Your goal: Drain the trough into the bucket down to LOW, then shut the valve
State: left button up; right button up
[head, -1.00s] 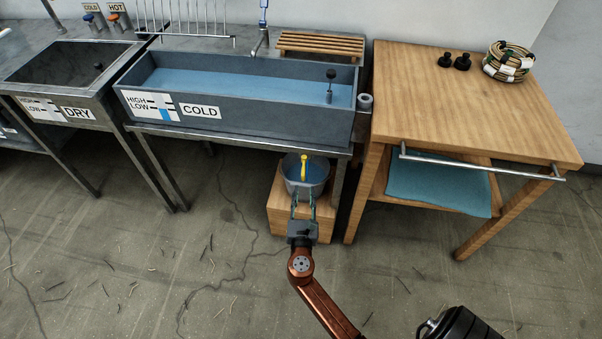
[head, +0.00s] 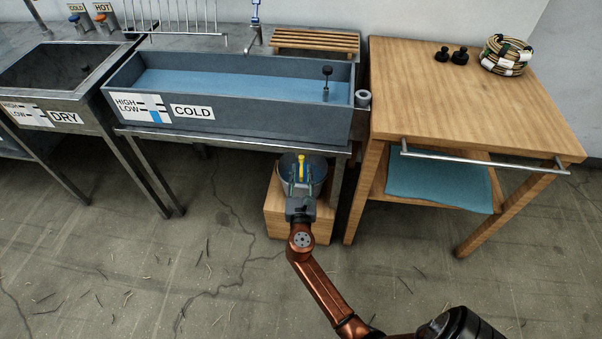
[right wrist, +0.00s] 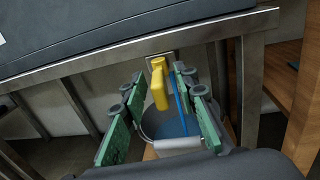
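The grey trough (head: 240,110) marked COLD holds blue water (head: 240,84). A HIGH/LOW gauge (head: 140,106) on its front has a blue column, too small to read exactly. Under the trough is a yellow valve handle (head: 301,168), pointing down in the right wrist view (right wrist: 158,85). A thin blue stream (right wrist: 180,108) falls beside it into the grey bucket (right wrist: 190,142), which holds blue water and stands on a wooden block (head: 275,212). My right gripper (right wrist: 161,80) is open, its green fingers on either side of the handle; contact is not clear. My left gripper is out of view.
A wooden table (head: 450,95) with a metal rail (head: 480,158) stands close on the right. It holds black knobs (head: 459,56) and a cane coil (head: 506,55). A trough marked DRY (head: 50,80) is at left. The floor in front is clear apart from scraps.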

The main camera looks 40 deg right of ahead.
jog(key=shift+c, duration=0.7)
grip_shut()
